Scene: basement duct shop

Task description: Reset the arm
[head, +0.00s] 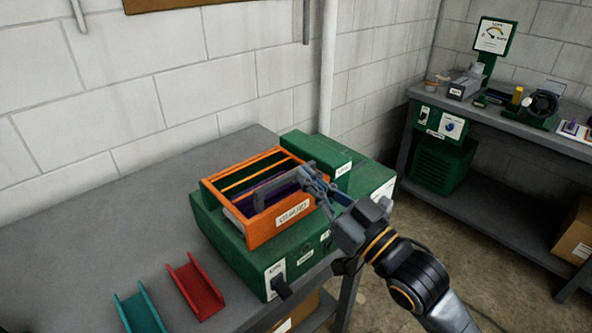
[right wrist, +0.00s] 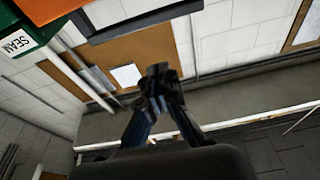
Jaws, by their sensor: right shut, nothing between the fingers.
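My right arm comes in from the lower right of the head view. Its gripper (head: 312,180) is over the right side of an orange open frame (head: 262,232) on a green machine. In the right wrist view the fingers (right wrist: 160,80) meet at their tips, shut with nothing between them. I cannot tell whether the gripper touches the frame or a grey bar beside it. My left gripper is not in view.
The green machine (head: 233,243) stands on a grey bench (head: 120,215). A red channel (head: 194,287) and a teal channel (head: 136,310) lie at the bench front. Another bench (head: 520,120) with a gauge sign (head: 494,36) stands at the right. The bench's left part is clear.

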